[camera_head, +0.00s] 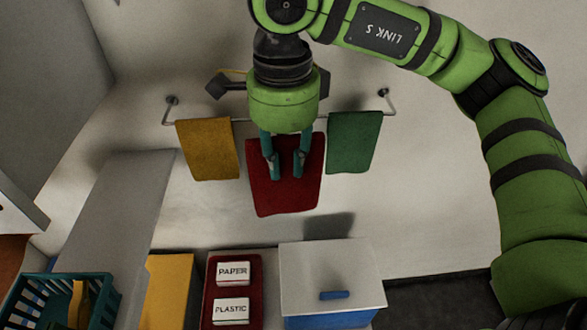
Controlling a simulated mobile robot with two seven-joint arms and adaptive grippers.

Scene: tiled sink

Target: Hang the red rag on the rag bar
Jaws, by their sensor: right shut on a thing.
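The red rag (286,188) hangs spread out in the middle, between a yellow rag and a green rag. My right gripper (285,172) is in front of the red rag with its fingers close over the cloth, and it is shut on the rag. The rag bar (241,120) is a thin metal bar on the back wall, with a mount at each end. My right gripper and wrist hide the middle of the bar and the red rag's top edge, so I cannot tell whether the rag is over the bar. My left gripper is not in view.
The yellow rag (208,150) and the green rag (354,141) hang on the bar. Below are a white-lidded box with a blue handle (334,295), a red tray (234,263) with PAPER and PLASTIC labels, a yellow box (168,290) and a teal basket (103,312).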

